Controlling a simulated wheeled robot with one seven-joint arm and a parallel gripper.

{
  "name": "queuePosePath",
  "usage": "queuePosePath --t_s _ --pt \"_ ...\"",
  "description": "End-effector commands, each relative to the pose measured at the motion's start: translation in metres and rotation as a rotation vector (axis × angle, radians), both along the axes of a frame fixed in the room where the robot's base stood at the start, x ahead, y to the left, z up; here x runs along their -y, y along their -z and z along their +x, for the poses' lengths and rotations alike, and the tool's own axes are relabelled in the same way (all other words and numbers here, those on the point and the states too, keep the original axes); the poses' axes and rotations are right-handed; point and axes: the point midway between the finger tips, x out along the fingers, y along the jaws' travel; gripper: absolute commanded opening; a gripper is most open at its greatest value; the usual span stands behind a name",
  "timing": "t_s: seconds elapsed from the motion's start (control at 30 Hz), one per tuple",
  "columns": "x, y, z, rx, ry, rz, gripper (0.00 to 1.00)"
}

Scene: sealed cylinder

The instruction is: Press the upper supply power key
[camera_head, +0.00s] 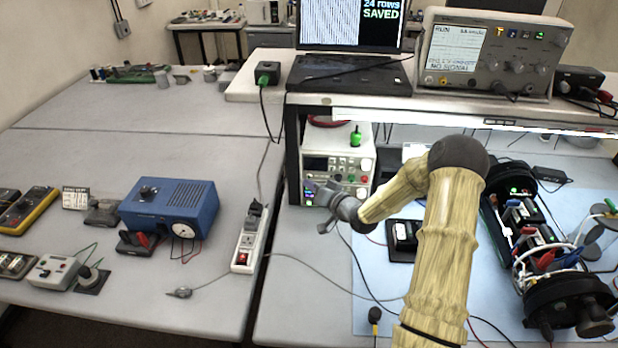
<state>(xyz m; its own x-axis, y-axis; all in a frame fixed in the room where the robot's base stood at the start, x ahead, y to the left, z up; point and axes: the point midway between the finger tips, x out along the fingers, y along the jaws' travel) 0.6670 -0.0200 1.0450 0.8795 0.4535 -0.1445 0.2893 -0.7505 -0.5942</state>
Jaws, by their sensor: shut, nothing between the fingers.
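A pale bench power supply (345,140) stands under the shelf at the centre, with a dark display and several knobs on its front. Its front looks like two stacked units, an upper one with the dark display and a lower one (356,191) with green and purple lights. A green item stands at its top right. The upper power key is too small to make out. My gripper (315,189) is in front of the lower left of the supply's face and hides part of it. It is shut and empty. I cannot tell whether it touches the panel.
A shelf (345,99) above the supply carries a laptop (350,72) and an oscilloscope (490,55). An opened cylinder assembly (530,240) lies on the blue mat at right. A power strip (250,240) and blue box (168,207) are left. Cables cross the bench in front.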

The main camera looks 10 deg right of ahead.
Motion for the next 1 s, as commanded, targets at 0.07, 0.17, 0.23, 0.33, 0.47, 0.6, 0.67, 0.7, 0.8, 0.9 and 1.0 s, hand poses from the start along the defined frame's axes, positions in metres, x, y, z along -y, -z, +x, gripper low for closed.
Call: queuePosePath --t_s 0.07,0.17,0.23,0.33,0.47,0.6,0.67,0.7,0.8,0.9,1.0 --pt "0.000 0.000 0.000 0.001 0.001 0.000 0.00" --pt "0.000 0.000 0.000 0.001 0.000 -0.001 0.00" --pt "0.000 0.000 0.000 0.001 0.000 -0.001 0.00" --pt "-0.001 0.000 -0.003 0.000 0.000 0.000 0.00" --pt "-0.004 0.000 -0.012 0.000 0.000 -0.001 0.00" --pt "-0.007 0.000 -0.023 0.000 0.001 0.000 0.00" --pt "-0.009 0.000 -0.027 -0.001 0.000 -0.001 0.00" --pt "-0.010 0.000 -0.031 -0.001 -0.001 0.000 0.00" --pt "-0.012 0.000 -0.038 0.000 0.000 0.000 0.00" --pt "-0.014 0.000 -0.045 0.000 0.001 0.000 0.00" --pt "-0.015 0.000 -0.048 0.000 0.001 0.000 0.00"
